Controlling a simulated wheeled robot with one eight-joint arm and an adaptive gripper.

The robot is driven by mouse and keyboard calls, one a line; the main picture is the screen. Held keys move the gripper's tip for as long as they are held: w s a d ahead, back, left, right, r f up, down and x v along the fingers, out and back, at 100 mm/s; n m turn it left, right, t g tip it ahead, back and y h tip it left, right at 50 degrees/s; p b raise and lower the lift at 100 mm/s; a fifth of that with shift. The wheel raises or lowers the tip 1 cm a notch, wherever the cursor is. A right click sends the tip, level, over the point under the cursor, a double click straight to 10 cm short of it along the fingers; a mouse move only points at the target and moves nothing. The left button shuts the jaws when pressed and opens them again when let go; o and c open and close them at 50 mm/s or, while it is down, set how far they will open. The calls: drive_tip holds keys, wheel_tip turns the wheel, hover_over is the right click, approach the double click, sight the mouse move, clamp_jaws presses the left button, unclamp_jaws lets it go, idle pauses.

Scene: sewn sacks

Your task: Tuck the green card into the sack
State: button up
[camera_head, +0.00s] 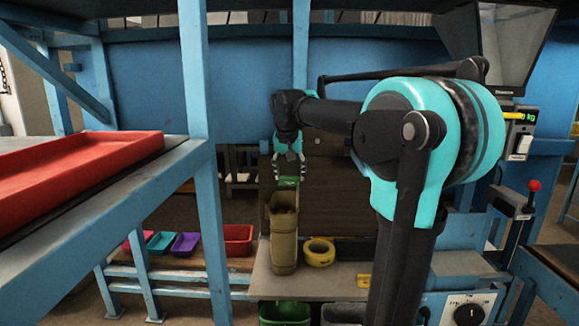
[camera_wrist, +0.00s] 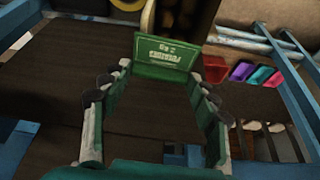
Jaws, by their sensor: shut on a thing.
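The sack (camera_head: 284,238) is tan, tall and upright on the bench, with its mouth open at the top. My gripper (camera_head: 289,180) is above the sack's mouth, fingers pointing down. It is shut on the green card (camera_head: 288,184), which hangs at the fingertips just over the sack's opening. In the wrist view the green card (camera_wrist: 166,55) shows pale lettering and sits between the fingertips (camera_wrist: 164,74). The sack (camera_wrist: 186,18) is partly visible behind the card at the top. In the head view I cannot tell whether the card's lower edge is inside the mouth.
A yellow tape roll (camera_head: 319,253) lies right of the sack on the bench (camera_head: 262,284). A red tray (camera_head: 80,160) rests on the shelf at left. Small coloured bins, including a red one (camera_head: 238,240), stand on a lower rack. A green bin (camera_head: 285,313) is below the bench.

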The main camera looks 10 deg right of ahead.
drive_tip(key=shift+f, duration=0.7)
drive_tip(key=o, duration=0.8)
drive_tip(key=v, duration=1.2)
drive_tip(key=shift+s, duration=0.1)
